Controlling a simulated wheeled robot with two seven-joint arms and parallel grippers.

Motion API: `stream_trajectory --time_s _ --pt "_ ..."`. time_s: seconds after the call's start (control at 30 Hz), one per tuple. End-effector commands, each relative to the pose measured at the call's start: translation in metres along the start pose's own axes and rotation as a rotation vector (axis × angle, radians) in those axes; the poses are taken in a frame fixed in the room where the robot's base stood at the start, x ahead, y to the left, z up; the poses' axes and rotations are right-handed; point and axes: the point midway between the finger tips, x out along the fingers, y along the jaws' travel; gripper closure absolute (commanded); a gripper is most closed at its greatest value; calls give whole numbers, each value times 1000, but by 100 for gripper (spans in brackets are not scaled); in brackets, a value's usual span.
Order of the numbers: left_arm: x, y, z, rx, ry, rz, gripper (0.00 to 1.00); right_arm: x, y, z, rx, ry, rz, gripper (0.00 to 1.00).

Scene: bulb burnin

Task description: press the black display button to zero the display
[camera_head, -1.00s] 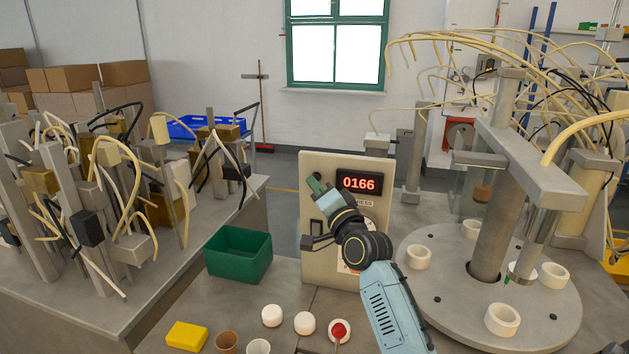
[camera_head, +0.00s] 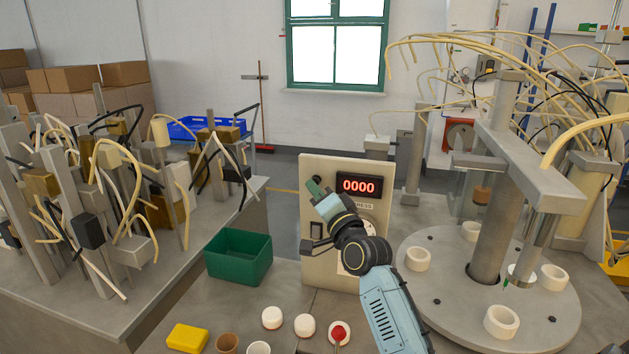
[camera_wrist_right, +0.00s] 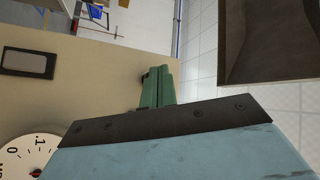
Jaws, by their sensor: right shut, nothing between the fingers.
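The cream panel (camera_head: 314,270) stands upright on the table, with a red-digit display (camera_head: 359,186) at its top that reads 0000. My right gripper (camera_head: 315,187) is shut and empty, its green fingertips at the panel's upper left, left of the display. In the right wrist view the shut fingers (camera_wrist_right: 158,86) are close to the panel face. A small black piece, probably the black button (camera_wrist_right: 145,77), shows beside their tips. I cannot tell whether they touch it. My left gripper is not in view.
A round grey turntable (camera_head: 450,290) with white rings stands right of the panel. A green bin (camera_head: 238,257) is left of it. White caps, a red-topped piece (camera_head: 339,333) and a yellow block (camera_head: 187,338) lie in front. The panel's dial (camera_wrist_right: 28,158) is partly visible.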

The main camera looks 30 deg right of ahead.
Motion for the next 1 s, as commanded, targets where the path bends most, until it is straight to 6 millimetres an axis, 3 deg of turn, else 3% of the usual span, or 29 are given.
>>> stream_trajectory --time_s 0.5,1.0 --pt "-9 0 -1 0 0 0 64 -8 -6 6 1 -1 1 100" --pt "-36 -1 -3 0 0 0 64 -39 -29 28 2 -1 1 100"
